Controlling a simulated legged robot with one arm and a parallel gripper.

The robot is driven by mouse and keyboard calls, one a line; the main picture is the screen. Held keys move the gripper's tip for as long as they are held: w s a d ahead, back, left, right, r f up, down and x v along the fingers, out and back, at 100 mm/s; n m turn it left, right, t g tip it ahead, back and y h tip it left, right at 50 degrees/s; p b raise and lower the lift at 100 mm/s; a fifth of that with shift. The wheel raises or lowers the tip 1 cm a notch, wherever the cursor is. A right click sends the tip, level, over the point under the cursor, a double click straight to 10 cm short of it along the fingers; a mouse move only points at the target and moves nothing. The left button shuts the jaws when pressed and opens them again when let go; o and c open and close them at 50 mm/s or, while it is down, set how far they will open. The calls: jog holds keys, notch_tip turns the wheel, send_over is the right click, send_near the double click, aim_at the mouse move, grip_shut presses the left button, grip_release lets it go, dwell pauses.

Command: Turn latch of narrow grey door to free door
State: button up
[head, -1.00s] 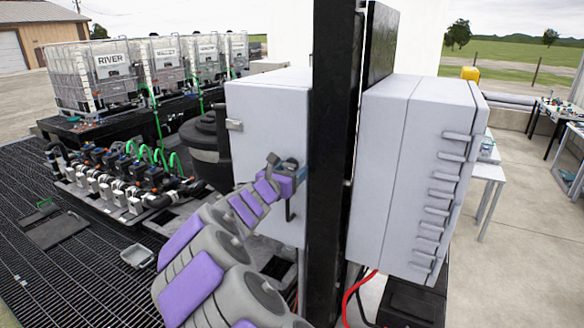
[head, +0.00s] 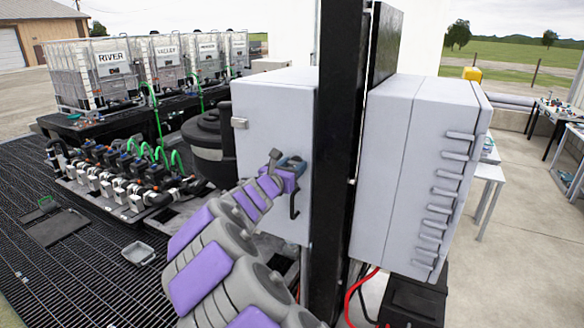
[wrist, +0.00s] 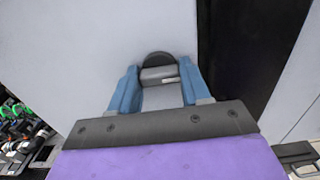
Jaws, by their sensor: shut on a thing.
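The narrow grey door (head: 262,135) is the flat front of a grey cabinet left of a black post, and it looks closed. A dark grey latch (wrist: 160,75) with a rounded black base sits on the door face in the wrist view. My gripper (wrist: 157,82) has its two blue fingers on either side of the latch and is shut on it. In the head view my gripper (head: 291,163) is at the door's right part, beside the post, and hides most of the latch. A dark handle-like piece (head: 294,203) hangs just below the gripper.
A black post (head: 335,160) stands close to the right of the door. A wider grey cabinet (head: 385,165) with several ribs is beyond it. A black tank (head: 207,145) is behind left. Pipework with valves (head: 115,185) and labelled white totes (head: 110,68) stand farther left.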

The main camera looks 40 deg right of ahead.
jog(key=shift+c, duration=0.8)
jog(key=shift+f, duration=0.1)
jog(key=shift+b, duration=0.45)
jog(key=shift+f+m+b, duration=0.25)
jog(key=shift+m+b, duration=0.9)
jog(key=shift+m, duration=0.05)
jog(key=m+b, duration=0.2)
jog(key=b, duration=0.1)
jog(key=shift+a+m, duration=0.2)
jog(key=shift+m, duration=0.1)
jog(key=m+b, duration=0.4)
jog(key=b, duration=0.1)
jog(key=shift+m, duration=0.3)
jog(key=m+b, duration=0.3)
jog(key=b, duration=0.1)
jog(key=shift+d+m, duration=0.1)
jog(key=shift+m, duration=0.2)
jog(key=m+b, duration=0.4)
jog(key=b, duration=0.1)
jog(key=shift+m, duration=0.3)
jog(key=shift+s+b, duration=0.1)
jog(key=shift+b, duration=0.25)
